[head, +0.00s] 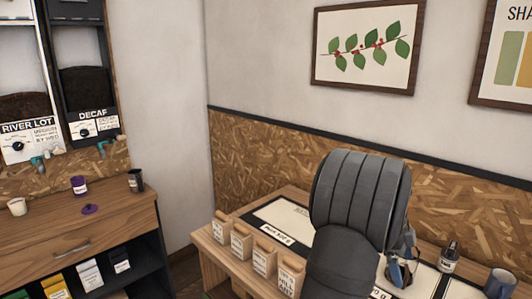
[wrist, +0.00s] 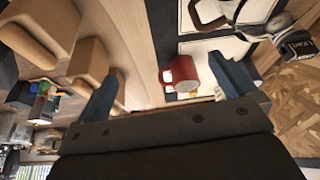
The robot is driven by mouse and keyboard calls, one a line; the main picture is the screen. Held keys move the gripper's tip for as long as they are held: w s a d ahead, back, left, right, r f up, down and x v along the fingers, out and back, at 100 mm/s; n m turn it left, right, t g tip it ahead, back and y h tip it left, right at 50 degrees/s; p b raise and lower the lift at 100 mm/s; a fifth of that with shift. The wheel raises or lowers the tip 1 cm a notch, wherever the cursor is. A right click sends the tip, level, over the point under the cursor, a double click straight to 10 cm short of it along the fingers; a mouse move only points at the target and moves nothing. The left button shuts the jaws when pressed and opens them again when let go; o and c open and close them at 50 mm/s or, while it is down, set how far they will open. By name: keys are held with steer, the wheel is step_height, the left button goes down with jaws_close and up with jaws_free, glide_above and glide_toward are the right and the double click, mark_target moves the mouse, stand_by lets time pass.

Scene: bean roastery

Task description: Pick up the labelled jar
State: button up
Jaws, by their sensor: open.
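My gripper (head: 400,272) is over the bench, left of that jar and partly hidden by my arm. In the wrist view my gripper (wrist: 168,84) is open, with nothing held between its fingers. A purple labelled jar (head: 79,186) stands on the counter at the left.
Several tan labelled boxes (head: 241,241) line the bench's left side. A white-papered dark mat (head: 285,216) lies behind them. A grey-blue mug (head: 500,284) is at the right edge. The left counter (head: 120,213) holds a white cup (head: 17,206), purple lid (head: 90,209) and black cup (head: 136,180).

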steer(key=c, duration=0.4)
steer(key=shift+d, duration=0.1)
steer(key=s+d+n+t, duration=0.35)
steer(key=d+n, duration=0.25)
steer(key=d, duration=1.4)
steer(key=s+d+r+n+t+h, duration=0.1)
steer(key=s+d+r+n, duration=0.15)
steer(key=s+d, duration=0.5)
steer(key=s+d+r+n+t+h, duration=0.1)
steer(key=s+d+n, duration=0.35)
steer(key=d, duration=0.55)
steer(key=shift+m+g, duration=0.25)
steer(key=shift+m, duration=0.15)
steer(key=shift+x, duration=8.75)
